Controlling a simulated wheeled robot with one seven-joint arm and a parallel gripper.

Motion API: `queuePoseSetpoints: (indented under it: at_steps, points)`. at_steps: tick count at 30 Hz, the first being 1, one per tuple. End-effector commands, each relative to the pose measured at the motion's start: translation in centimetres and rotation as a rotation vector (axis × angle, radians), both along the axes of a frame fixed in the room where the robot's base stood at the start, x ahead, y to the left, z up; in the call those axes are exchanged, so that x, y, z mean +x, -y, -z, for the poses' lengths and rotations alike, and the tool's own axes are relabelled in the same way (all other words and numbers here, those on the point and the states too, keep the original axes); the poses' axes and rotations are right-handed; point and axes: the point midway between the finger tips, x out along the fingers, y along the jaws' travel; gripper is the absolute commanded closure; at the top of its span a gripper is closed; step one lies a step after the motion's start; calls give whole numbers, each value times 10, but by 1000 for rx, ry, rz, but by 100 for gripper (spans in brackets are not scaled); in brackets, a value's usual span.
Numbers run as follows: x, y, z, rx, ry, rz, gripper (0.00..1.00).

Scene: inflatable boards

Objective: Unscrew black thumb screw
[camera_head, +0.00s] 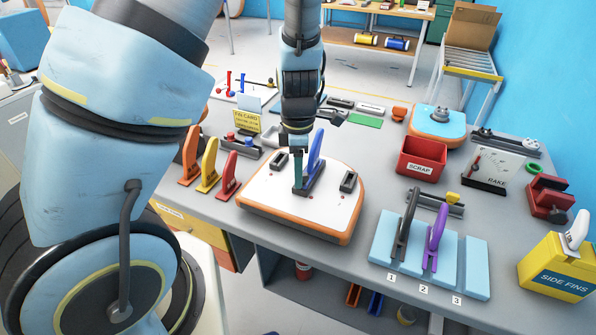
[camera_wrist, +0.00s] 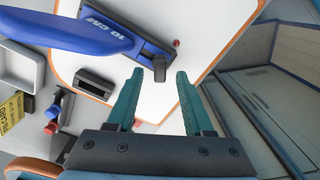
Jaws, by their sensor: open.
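The black thumb screw (camera_wrist: 159,69) shows in the wrist view at the near end of the dark fin box (camera_wrist: 125,35). A blue fin (camera_wrist: 60,32) marked "10 CM" stands in that box; it also shows in the head view (camera_head: 316,152). The box sits on a white board with an orange rim (camera_head: 284,219). My gripper (camera_wrist: 160,82) is open and empty, its teal fingers either side of the thumb screw's line of sight. In the head view my gripper (camera_head: 298,178) is low over the box and hides the screw. I cannot tell whether the fingers touch it.
Orange, yellow and red fins (camera_head: 208,165) stand left of the board. A red scrap bin (camera_head: 422,157) stands to its right. A light blue rack (camera_head: 385,240) holds a black and a purple fin. A yellow side-fins box (camera_head: 555,268) is at far right.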

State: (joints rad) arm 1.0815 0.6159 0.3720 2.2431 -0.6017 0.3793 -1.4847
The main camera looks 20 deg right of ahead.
Motion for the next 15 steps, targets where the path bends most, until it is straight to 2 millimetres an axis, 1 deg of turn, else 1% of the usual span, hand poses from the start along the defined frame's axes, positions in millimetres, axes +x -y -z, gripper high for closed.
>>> queuePoseSetpoints:
  at_steps: [9, 15]
  points:
    - [0, 1, -31, -3, 2, 4, 48]
    - [0, 1, -46, -3, 2, 3, 48]
